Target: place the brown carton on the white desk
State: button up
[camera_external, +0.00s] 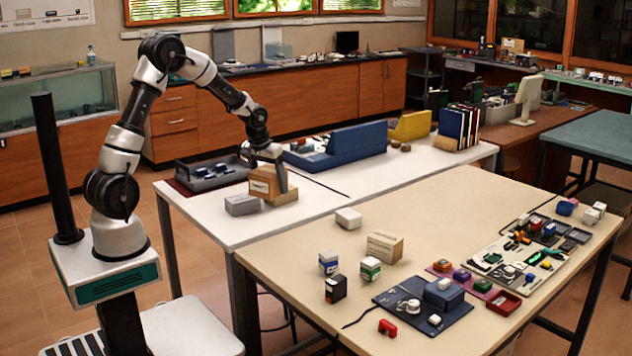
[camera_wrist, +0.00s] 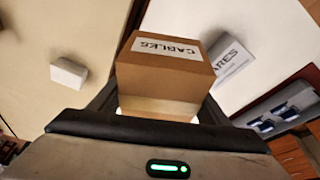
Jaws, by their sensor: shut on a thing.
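The brown carton (camera_external: 264,182), labelled "CABLES", is between the fingers of my gripper (camera_external: 281,174), over the white desk (camera_external: 205,215). In the wrist view the carton (camera_wrist: 165,70) fills the space between the two dark fingers, with its label facing up the picture. My gripper is shut on it. A tan part shows just below and right of the carton in the external view; I cannot tell whether the carton touches the desk or is slightly above it.
A grey box (camera_external: 242,205) is close beside the carton on the left; its label is partly hidden in the wrist view (camera_wrist: 230,62). A dark tray (camera_external: 210,174) lies behind. A beige table (camera_external: 310,255) with a white box (camera_external: 348,218) stands in front. Bare desk shows to the right.

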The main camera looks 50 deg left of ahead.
aim_at(212, 199)
jog(key=s+a+n, duration=0.1)
jog(key=a, duration=0.4)
jog(key=a+n, duration=0.1)
jog(key=a, duration=0.4)
jog(key=s+a, duration=0.1)
jog(key=a, duration=0.4)
jog(key=shift+s+n+y, duration=0.3)
jog(key=shift+s+n, duration=0.05)
jog(key=shift+n, duration=0.05)
jog(key=s+a+n, duration=0.2)
jog(key=s+a, duration=0.4)
jog(key=a, duration=0.6)
jog(key=shift+g+y, duration=0.3)
jog(key=shift+g, duration=0.1)
notch_tip(212, 199, down, 10)
jog(key=shift+w+a+b, duration=0.1)
jog(key=shift+a+b, duration=0.05)
jog(key=shift+b, duration=0.5)
jog(key=shift+f, duration=0.1)
jog(key=shift+f, duration=0.15)
jog(key=o, duration=1.3)
